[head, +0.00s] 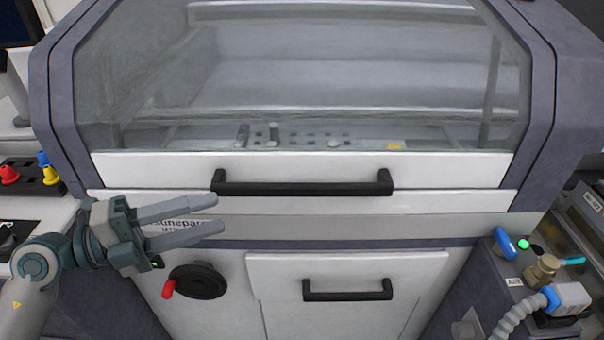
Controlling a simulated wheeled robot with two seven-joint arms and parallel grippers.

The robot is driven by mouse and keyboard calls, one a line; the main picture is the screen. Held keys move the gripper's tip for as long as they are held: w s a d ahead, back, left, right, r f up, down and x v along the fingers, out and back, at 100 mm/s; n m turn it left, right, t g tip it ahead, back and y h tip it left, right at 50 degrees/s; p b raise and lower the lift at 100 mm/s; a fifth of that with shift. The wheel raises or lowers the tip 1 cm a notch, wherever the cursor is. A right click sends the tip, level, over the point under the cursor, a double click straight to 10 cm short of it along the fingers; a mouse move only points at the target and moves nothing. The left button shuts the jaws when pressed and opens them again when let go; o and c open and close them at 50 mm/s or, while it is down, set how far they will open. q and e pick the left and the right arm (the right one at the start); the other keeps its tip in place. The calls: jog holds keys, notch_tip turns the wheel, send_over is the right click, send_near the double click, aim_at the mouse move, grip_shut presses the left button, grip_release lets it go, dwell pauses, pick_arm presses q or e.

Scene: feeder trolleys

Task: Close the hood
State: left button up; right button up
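The machine's hood (300,90) is a transparent panel with a white lower edge strip and a black bar handle (302,184). It appears lowered, with its white strip close against the white front of the machine; I cannot tell whether a small gap remains. My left gripper (219,214) is at the left, in front of the machine and a little below the left end of the handle. Its two grey fingers are parallel, apart and empty, pointing right. It looks clear of the handle. My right gripper does not show.
Below are a drawer or door with a black handle (347,290) and a black handwheel with a red knob (198,281). At the right stands a grey box with buttons and hose fittings (520,262). At the left are red, blue and yellow connectors (30,175).

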aim_at(291, 193)
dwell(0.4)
